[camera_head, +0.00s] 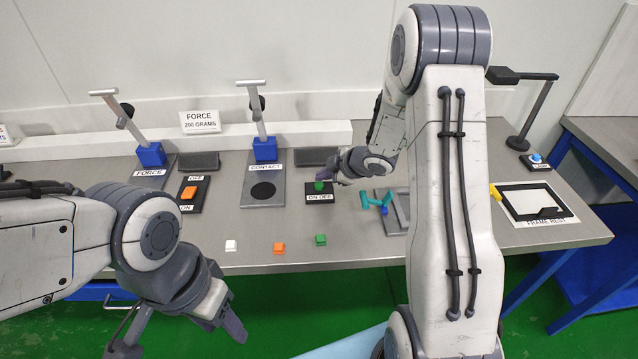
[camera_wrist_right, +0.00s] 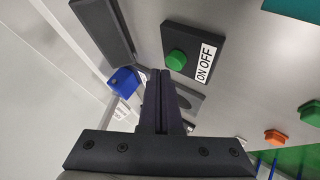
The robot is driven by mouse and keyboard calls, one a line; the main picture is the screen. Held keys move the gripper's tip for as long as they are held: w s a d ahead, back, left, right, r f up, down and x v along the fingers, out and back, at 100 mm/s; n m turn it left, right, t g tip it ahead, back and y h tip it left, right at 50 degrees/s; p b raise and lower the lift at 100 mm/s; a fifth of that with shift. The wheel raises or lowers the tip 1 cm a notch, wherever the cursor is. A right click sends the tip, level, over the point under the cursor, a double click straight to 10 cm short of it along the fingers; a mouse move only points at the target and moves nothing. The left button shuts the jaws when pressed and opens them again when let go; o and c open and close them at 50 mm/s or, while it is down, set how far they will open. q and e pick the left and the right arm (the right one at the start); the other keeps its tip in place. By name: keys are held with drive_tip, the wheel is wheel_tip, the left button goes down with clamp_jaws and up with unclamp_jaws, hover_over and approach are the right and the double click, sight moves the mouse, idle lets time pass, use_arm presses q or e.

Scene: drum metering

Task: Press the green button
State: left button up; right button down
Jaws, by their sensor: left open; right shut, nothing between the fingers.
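The green button (camera_head: 319,186) sits on a black box labelled "ON OFF" (camera_head: 319,197) on the steel bench. In the right wrist view my right gripper (camera_wrist_right: 160,75) points past the box's left side. My left gripper (camera_head: 182,335) is open and empty, low in front of the bench.
A second green button (camera_head: 320,239), an orange one (camera_head: 279,247) and a white one (camera_head: 231,245) lie along the bench's front. An orange switch (camera_head: 189,192), the "CONTACT" stand (camera_head: 265,150) and teal parts (camera_head: 374,201) flank the box. My right arm hides part of the bench.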

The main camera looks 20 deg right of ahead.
sight(322, 186)
drive_tip(key=shift+f, duration=0.45)
drive_tip(key=shift+f+b, duration=0.2)
drive_tip(key=shift+b, duration=0.15)
drive_tip(key=shift+r+p, duration=0.7)
drive_tip(key=shift+p, duration=0.05)
drive_tip(key=shift+r, duration=0.1)
wheel_tip(322, 186, up, 6)
drive_tip(key=p, duration=0.6)
idle(0.4)
